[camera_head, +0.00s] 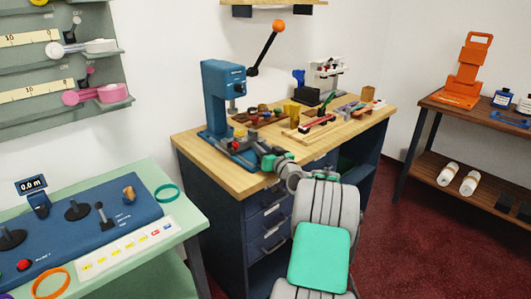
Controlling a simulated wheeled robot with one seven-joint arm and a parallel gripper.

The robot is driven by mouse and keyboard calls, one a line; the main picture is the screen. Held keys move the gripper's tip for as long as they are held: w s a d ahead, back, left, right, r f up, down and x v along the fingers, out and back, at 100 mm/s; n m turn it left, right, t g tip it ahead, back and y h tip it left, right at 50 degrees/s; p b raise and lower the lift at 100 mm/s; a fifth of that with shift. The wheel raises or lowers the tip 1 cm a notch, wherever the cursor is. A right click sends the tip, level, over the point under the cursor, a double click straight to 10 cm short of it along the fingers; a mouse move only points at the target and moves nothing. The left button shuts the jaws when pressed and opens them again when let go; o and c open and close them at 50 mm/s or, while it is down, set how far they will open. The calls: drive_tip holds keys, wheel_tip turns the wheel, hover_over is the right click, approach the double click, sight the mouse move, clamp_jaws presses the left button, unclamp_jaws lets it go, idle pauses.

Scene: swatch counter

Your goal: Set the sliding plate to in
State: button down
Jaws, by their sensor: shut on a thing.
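A blue lever press (218,95) stands at the left end of the wooden workbench, with its orange-knobbed lever raised to the right. The sliding plate (237,145) seems to be the low dark piece at the foot of the press; its details are small and its front is partly covered by my gripper. My gripper (259,158) reaches in from the right at bench height and is shut at the plate's near edge. The fingertips are too small to see clearly, and I cannot tell exactly how far in the plate sits.
Small jars, a yellow cup and wooden trays (318,127) crowd the bench right of the press. A green table with a blue control panel (75,232) stands at front left. A brown shelf (455,155) with an orange stand is at the right.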

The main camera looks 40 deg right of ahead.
drive_tip(key=c, duration=1.2)
unclamp_jaws()
drive_tip(key=shift+c, duration=0.2)
drive_tip(key=shift+s, duration=0.1)
drive_tip(key=s, duration=0.2)
drive_tip(key=s+a, duration=0.1)
drive_tip(key=s, duration=0.4)
drive_tip(key=shift+s+a, duration=0.15)
drive_tip(key=shift+s, duration=0.15)
